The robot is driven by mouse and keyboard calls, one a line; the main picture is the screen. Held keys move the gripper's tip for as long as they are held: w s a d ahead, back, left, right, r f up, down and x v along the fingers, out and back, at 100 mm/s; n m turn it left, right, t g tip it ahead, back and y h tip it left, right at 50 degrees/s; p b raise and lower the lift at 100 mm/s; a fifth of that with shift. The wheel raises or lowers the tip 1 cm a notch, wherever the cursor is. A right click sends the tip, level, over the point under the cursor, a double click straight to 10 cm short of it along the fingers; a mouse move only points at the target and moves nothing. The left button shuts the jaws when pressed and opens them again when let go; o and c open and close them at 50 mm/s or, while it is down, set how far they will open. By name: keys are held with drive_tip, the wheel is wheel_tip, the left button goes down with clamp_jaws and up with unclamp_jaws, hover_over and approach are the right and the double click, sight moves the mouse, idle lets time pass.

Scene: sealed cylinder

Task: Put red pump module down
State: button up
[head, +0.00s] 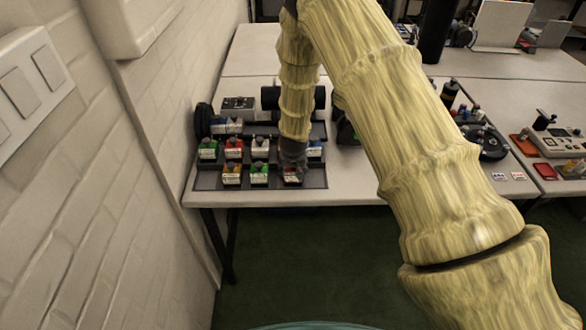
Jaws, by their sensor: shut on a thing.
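My gripper (292,160) points down over the front right part of the dark module tray (313,178) on the left table. It is shut on a small red module (292,177) with a pale label. The red module is at the right end of the front row, at or just above the tray; I cannot tell whether it touches. Part of its top is hidden by my gripper. Another red module (234,149) stands in the row behind, left of my gripper.
An orange module (232,174) and a green module (259,173) stand left of the held one. More modules, including a green one (208,148) and a white one (260,147), fill the row behind. The brick wall (120,180) is close on the left. Bare table (355,185) lies right of the tray.

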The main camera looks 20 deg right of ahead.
drive_tip(key=shift+f, duration=0.1)
drive_tip(key=o, duration=1.3)
drive_tip(key=shift+r, duration=0.4)
drive_tip(key=shift+b+v, duration=1.55)
drive_tip(key=shift+v, duration=4.2)
